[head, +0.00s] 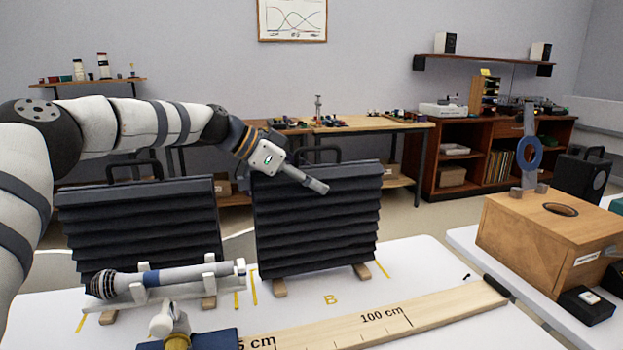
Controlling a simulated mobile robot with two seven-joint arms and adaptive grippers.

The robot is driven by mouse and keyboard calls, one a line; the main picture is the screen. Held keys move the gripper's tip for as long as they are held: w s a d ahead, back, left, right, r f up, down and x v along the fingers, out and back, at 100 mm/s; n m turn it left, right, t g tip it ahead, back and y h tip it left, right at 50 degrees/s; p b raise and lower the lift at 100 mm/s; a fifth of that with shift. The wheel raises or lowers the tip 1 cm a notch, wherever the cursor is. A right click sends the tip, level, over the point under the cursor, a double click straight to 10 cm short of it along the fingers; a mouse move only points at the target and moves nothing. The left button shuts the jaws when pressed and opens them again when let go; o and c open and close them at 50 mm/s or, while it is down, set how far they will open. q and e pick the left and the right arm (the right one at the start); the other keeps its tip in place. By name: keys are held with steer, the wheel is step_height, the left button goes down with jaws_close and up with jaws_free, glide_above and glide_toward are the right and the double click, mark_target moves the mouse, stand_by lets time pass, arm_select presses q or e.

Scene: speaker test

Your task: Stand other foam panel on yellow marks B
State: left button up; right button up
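One dark ribbed foam panel (318,225) with a top handle stands upright on two wooden feet on the white table, behind the yellow letter B (331,299). A yellow strip (382,269) shows beyond its right foot and another (253,288) left of its left foot. A second foam panel (140,225) stands to the left, partly behind a microphone. My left gripper (322,187) is in front of the upper part of the right panel, below its handle (318,150). I see its fingers side-on and cannot tell whether they are apart or touch the panel.
The microphone (170,278) lies on a white cradle before the left panel. A wooden ruler (390,318) crosses the table front. A wooden box (548,238) stands on a separate table at right. White table between ruler and right panel is clear.

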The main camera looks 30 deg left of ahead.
arm_select(q)
steer(key=shift+o, duration=0.2)
steer(key=p+v, duration=0.1)
steer(key=v, duration=0.4)
steer(key=p+v, duration=0.1)
steer(key=v, duration=0.5)
steer(key=shift+r, duration=0.5)
steer(key=shift+s+a, duration=0.25)
steer(key=shift+s, duration=0.1)
arm_select(e)
steer(key=w+r+t, duration=0.1)
steer(key=w+r, duration=0.1)
steer(key=shift+w+r, duration=0.3)
steer(key=shift+r, duration=0.05)
